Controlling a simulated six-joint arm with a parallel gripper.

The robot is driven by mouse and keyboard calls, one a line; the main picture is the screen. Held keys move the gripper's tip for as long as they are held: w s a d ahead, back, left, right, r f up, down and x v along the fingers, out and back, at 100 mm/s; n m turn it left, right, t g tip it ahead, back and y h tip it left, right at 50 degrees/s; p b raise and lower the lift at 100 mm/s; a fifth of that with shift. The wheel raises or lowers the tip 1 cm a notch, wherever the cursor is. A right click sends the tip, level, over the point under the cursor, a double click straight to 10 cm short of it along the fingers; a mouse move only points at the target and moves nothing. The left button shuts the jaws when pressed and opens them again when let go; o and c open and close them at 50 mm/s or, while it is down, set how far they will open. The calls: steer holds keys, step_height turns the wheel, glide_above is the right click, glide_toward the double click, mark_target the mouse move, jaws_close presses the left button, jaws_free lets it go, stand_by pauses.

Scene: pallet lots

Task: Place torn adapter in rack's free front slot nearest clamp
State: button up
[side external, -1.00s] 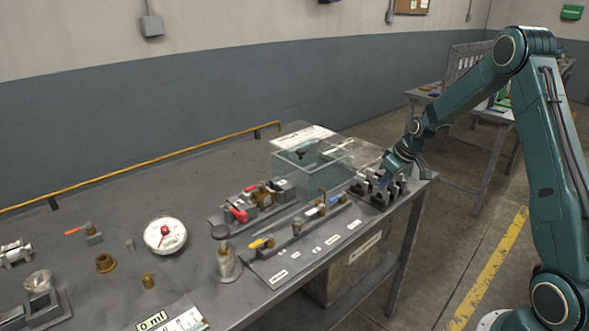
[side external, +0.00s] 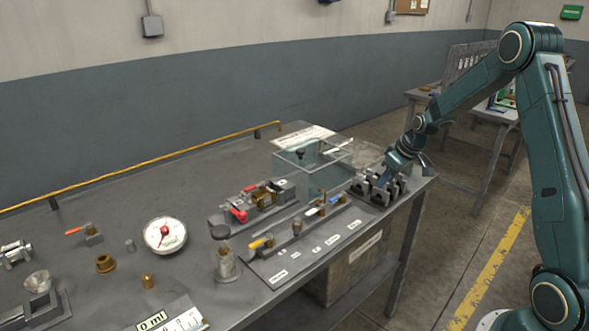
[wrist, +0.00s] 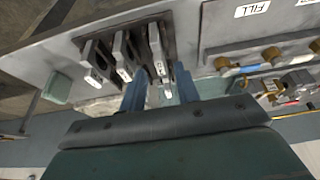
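The rack (side external: 362,190) is a dark block of upright slotted holders at the right end of the bench. It also shows in the wrist view (wrist: 97,60), with small white labels on its holders. My gripper (side external: 384,181) is low at the rack. In the wrist view its two blue fingers (wrist: 161,98) are spread apart, with a labelled holder and a small pale piece between them. Neither finger clearly touches that piece. I cannot make out the torn adapter for certain. A red-handled device, probably the clamp (side external: 238,213), stands left of the rack.
A clear box (side external: 325,172) stands close behind the rack. A labelled valve board (side external: 300,250) lies to its left. A round gauge (side external: 166,235), brass fittings (side external: 106,262) and a glass-sided jar (side external: 226,265) stand farther left. The bench's right edge is close to the rack.

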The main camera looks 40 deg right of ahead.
steer(key=v, duration=1)
steer(key=shift+s+r, duration=0.25)
steer(key=shift+r, duration=0.1)
steer(key=s+a+r, duration=0.4)
steer(key=a+r, duration=0.1)
steer(key=a, duration=0.3)
steer(key=s+a+r, duration=0.4)
steer(key=a+r, duration=0.1)
steer(key=a, duration=0.4)
steer(key=s+a, duration=0.4)
steer(key=s, duration=0.3)
steer(key=s+a+t, duration=0.1)
steer(key=s+a, duration=0.3)
steer(key=s, duration=0.4)
steer(key=shift+s+a+f, duration=0.2)
steer(key=shift+a+f, duration=0.05)
steer(key=shift+f, duration=0.1)
